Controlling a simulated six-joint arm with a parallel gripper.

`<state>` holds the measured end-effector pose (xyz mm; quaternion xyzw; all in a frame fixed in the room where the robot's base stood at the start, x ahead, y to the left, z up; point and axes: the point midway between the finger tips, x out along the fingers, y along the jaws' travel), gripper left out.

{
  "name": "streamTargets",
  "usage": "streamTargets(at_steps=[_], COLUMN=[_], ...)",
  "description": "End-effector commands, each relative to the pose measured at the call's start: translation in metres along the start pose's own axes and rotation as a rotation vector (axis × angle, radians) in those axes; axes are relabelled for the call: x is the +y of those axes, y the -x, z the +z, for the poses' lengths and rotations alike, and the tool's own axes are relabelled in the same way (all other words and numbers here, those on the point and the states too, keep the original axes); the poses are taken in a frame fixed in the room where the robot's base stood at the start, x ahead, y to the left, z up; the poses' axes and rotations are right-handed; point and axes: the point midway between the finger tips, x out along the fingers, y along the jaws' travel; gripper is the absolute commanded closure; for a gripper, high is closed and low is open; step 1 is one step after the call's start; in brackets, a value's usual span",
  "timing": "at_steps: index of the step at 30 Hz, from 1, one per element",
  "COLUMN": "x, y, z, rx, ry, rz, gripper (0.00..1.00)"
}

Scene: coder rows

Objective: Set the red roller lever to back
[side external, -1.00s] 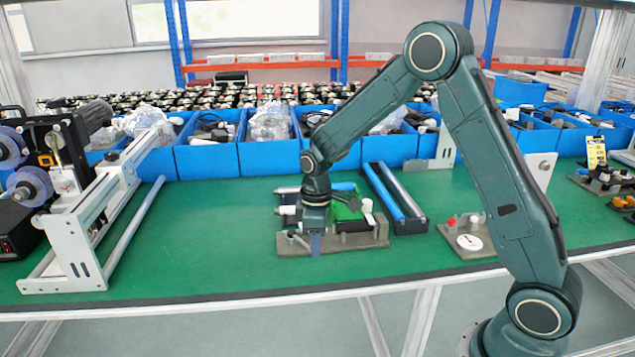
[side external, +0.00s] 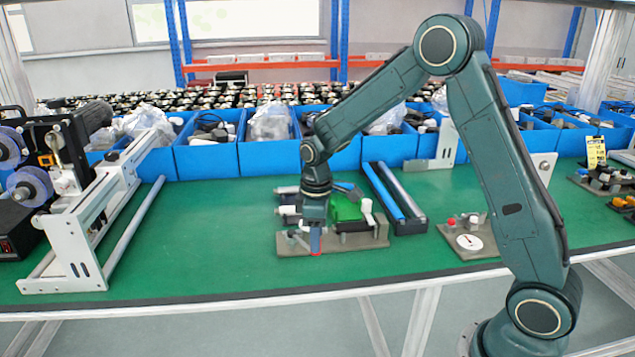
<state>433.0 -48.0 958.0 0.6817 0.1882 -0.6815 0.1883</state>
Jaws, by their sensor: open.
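My gripper (side external: 315,243) points down over the left part of a grey-brown fixture plate (side external: 350,243) on the green bench. A small bit of red (side external: 316,254) shows at its fingertips; it may be part of the red roller lever, but the lever's shape and setting are hidden. My gripper is open; whether it touches the red part cannot be told. The fixture also carries a green block (side external: 345,208), a white-capped lever (side external: 367,207) and white rollers (side external: 288,210) at its left.
A second plate with a white dial (side external: 469,242) stands further right. A white frame (side external: 70,240) stands at the left. Blue bins (side external: 208,160) line the back. Green bench between is clear.

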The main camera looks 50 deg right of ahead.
Motion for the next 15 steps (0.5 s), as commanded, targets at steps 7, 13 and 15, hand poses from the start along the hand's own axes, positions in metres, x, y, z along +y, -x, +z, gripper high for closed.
streamTargets(at_steps=[7, 13, 15], x=[0.001, 0.001, 0.001], y=[0.04, 0.075, 0.086], z=[-0.001, -0.001, -0.001], rx=[0.005, 0.004, 0.004], ry=[0.0, 0.0, 0.0], rz=[0.004, 0.004, 0.004], gripper=[0.55, 0.55, 0.55])
